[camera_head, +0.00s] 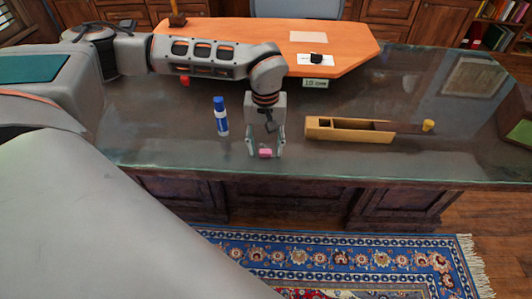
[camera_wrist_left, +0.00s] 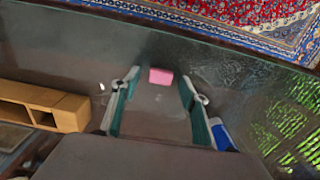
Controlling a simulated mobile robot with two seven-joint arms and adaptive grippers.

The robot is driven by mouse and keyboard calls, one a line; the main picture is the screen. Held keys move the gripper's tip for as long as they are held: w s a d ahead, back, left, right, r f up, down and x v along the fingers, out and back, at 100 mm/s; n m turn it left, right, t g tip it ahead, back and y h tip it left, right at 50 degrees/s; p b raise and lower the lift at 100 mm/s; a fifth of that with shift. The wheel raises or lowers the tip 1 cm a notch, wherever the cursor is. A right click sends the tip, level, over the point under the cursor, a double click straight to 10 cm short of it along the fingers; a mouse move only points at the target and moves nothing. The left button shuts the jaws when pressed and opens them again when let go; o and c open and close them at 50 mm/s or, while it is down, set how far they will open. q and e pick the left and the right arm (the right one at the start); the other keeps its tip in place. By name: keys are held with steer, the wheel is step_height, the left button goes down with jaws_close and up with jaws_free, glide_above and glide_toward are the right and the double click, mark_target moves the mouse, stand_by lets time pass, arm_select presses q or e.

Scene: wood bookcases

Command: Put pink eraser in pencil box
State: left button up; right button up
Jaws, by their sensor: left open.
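The pink eraser (camera_head: 265,153) lies on the dark glossy desk top near its front edge. My left gripper (camera_head: 265,150) points down over it, fingers apart. In the left wrist view the eraser (camera_wrist_left: 161,76) shows between and just beyond the tips of the open fingers (camera_wrist_left: 158,85); I cannot tell whether either finger touches it. The wooden pencil box (camera_head: 350,129) stands to the right of the gripper, with an open compartment at its left end and a dark lid slid out to the right. The pencil box (camera_wrist_left: 45,105) also shows at the left of the wrist view. My right gripper is not in view.
An orange board (camera_head: 345,60) with papers lies at the back. The desk between gripper and pencil box is clear.

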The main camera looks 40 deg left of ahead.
arm_select(q)
steer(key=shift+r, duration=0.1)
steer(key=c, duration=1)
steer(key=shift+r, duration=0.1)
